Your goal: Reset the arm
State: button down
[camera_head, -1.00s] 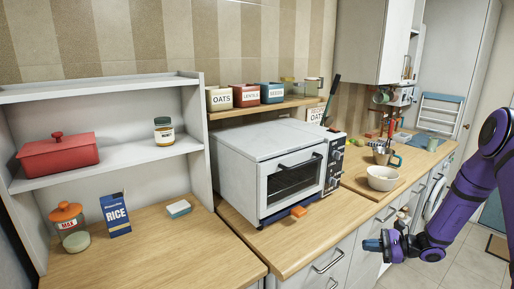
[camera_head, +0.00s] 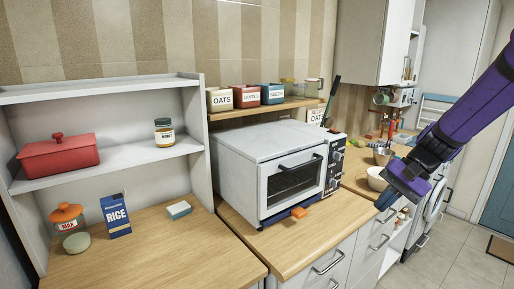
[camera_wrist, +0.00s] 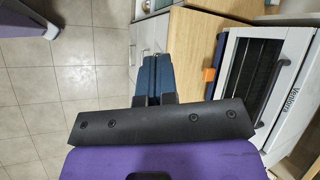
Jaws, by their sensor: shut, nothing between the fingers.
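My purple arm reaches in from the right edge in the head view. My gripper (camera_head: 383,203) has dark blue fingers and hangs in front of the counter's front edge, right of the toaster oven. In the wrist view my gripper (camera_wrist: 149,58) has its two blue fingers side by side and touching, with nothing between them. Below the fingertips are the tiled floor and the edge of the wooden counter.
The white toaster oven (camera_head: 270,170) stands on the wooden counter (camera_head: 240,225), with an orange block (camera_head: 299,212) before it. A white bowl (camera_head: 377,178) is partly hidden behind my gripper. Open floor (camera_head: 455,250) lies at the right.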

jog(key=s+r+n+t+h, duration=0.3)
jog(key=s+r, duration=0.3)
jog(key=s, duration=0.4)
jog(key=s+d+r+n+t+h, duration=0.1)
jog(key=s+r+n+t+h, duration=0.2)
jog(key=s+r, duration=0.3)
jog(key=s+h, duration=0.1)
jog(key=s, duration=0.3)
jog(key=shift+s+d+r+h, duration=0.15)
jog(key=shift+s+d+h, duration=0.1)
jog(key=shift+h, duration=0.05)
